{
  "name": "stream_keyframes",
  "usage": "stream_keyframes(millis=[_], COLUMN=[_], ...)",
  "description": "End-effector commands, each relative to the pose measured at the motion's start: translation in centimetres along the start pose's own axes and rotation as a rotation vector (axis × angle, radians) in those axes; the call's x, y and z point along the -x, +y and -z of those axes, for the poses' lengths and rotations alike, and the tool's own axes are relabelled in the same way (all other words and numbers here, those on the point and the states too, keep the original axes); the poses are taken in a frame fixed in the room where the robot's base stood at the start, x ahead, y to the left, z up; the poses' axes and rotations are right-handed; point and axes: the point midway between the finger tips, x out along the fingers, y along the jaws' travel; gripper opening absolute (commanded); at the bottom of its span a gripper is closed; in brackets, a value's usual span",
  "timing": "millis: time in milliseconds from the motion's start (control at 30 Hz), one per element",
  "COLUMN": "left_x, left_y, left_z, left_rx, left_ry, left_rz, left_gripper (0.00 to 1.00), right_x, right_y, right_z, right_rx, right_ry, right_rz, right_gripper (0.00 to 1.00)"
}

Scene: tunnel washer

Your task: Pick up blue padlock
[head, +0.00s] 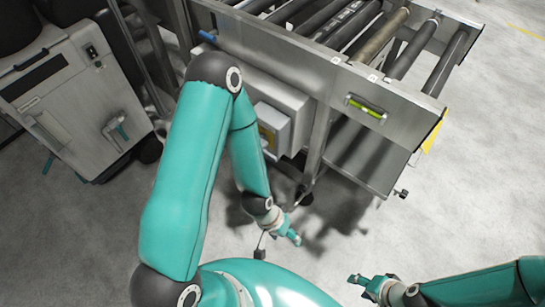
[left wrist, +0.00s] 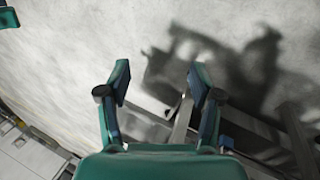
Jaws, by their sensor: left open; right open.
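I cannot make out a blue padlock for certain in either view. A small blue piece (head: 207,37) sits at the left corner of the roller conveyor frame in the head view; its shape is too small to tell. My left gripper (head: 292,235) hangs low over the floor in front of the conveyor. Its fingers (left wrist: 158,85) are apart with nothing held between them. My right gripper (head: 364,283) is open and empty at the lower right, clear of the conveyor.
The roller conveyor (head: 400,118) stands ahead, with a green-yellow level vial (head: 367,107) on its end plate. A grey box (head: 285,115) is mounted on its side. A grey machine (head: 75,95) stands at the left. The concrete floor (head: 470,200) at right is free.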

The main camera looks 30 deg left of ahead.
Motion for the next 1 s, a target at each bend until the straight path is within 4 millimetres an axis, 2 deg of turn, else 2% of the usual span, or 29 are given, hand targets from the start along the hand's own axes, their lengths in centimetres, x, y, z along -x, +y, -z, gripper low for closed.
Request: stream_keyframes(millis=[167,333,500,600,800,900,1000], left_x=[-2.5,-4.6,-5.2,-4.9,-3.6,-2.9,-2.2], left_y=[-2.8,-7.3,-12.7,-15.9,-21.1,-22.7,-23.7], left_z=[3.3,8.5,13.3,15.3,17.2,17.4,17.4], left_rx=[-0.021,-0.072,-0.149,-0.199,-0.312,-0.361,-0.398], left_ry=[0.119,0.331,0.576,0.713,0.942,1.017,1.066], left_rz=[-0.018,-0.031,-0.013,0.012,0.083,0.114,0.137], left_gripper=[0.75,0.75,0.75,0.75,0.75,0.75,0.75], right_x=[-4.2,-10.3,-16.7,-20.3,-26.6,-28.7,-29.9], right_y=[1.5,3.7,6.0,7.3,9.6,10.3,10.8], right_z=[0.0,0.0,0.1,0.1,0.1,0.2,0.2], right_rx=[0.0,0.0,0.0,0.0,0.0,0.0,0.0], right_ry=[0.0,-0.001,-0.001,0.0,0.0,0.0,0.0], right_rz=[0.0,0.0,0.0,0.0,0.0,0.0,0.0], right_gripper=[0.5,0.5,0.5,0.5,0.5,0.5,0.5])
